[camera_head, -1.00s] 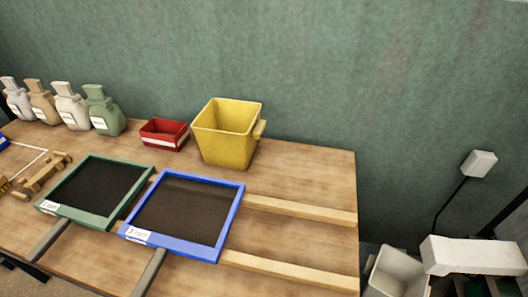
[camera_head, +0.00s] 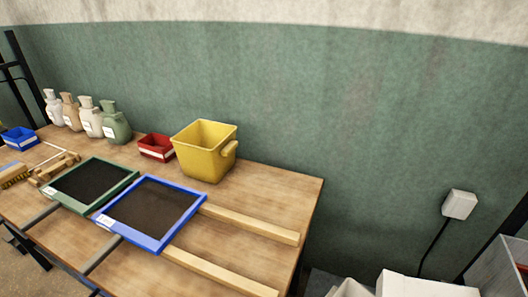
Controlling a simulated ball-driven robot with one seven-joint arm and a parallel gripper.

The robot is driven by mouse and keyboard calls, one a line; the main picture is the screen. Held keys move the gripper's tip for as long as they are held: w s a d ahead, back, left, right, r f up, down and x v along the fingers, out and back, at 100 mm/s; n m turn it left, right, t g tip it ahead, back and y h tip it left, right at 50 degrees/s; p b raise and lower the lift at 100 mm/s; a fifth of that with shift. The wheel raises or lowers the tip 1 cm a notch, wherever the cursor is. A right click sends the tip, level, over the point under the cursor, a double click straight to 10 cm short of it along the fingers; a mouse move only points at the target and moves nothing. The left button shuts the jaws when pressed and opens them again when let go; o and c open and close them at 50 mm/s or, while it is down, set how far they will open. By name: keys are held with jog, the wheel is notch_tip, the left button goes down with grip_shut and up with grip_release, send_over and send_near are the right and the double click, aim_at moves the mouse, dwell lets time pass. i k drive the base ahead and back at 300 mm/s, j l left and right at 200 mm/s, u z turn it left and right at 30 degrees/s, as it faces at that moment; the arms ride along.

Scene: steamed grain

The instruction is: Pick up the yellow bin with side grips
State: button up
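The yellow bin (camera_head: 203,160) stands upright on the wooden table (camera_head: 262,193) near its back edge. It is open at the top and looks empty as far as I can see inside. A side grip (camera_head: 229,150) sticks out on its right side; the left side's grip is not visible. My gripper is not in view.
A red bin (camera_head: 156,148) stands just left of the yellow bin. Blue-framed (camera_head: 190,212) and green-framed (camera_head: 127,181) trays lie in front, with wooden rails (camera_head: 250,224) to the right. Several bottles (camera_head: 116,124) stand at the back left. The green wall (camera_head: 300,110) rises behind.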

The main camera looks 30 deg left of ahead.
aim_at(206, 150)
jog(key=j+z, duration=0.15)
jog(key=j, duration=0.5)
jog(key=k+j+z, duration=0.1)
jog(key=j, duration=0.5)
jog(key=k+j+z, duration=0.15)
jog(key=j, duration=0.45)
